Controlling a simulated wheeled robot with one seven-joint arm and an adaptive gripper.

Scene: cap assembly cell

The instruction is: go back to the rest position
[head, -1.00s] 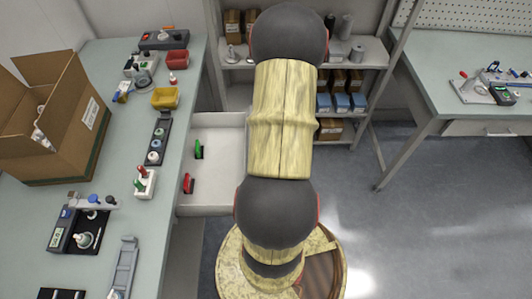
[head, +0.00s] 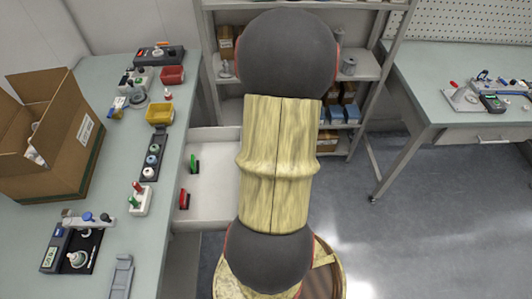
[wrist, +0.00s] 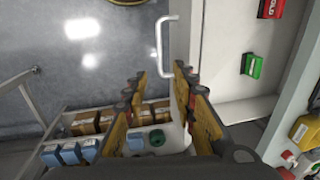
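My gripper (wrist: 159,72) shows in the wrist view with its two yellow and dark fingers spread apart. It is open, and nothing is clasped between the fingertips. In the head view my raised arm fills the middle of the picture, and the gripper is hidden. The wrist view looks past the fingers at the grey floor and the open drawer (wrist: 225,85), with its white handle (wrist: 160,45) beyond the fingertips.
The open drawer (head: 215,205) juts from the left bench (head: 150,235) and holds a green piece (head: 195,163) and a red piece (head: 184,199). A cardboard box (head: 62,150) stands on that bench. A shelf rack (head: 365,65) is behind my arm. Floor (head: 430,220) at right is clear.

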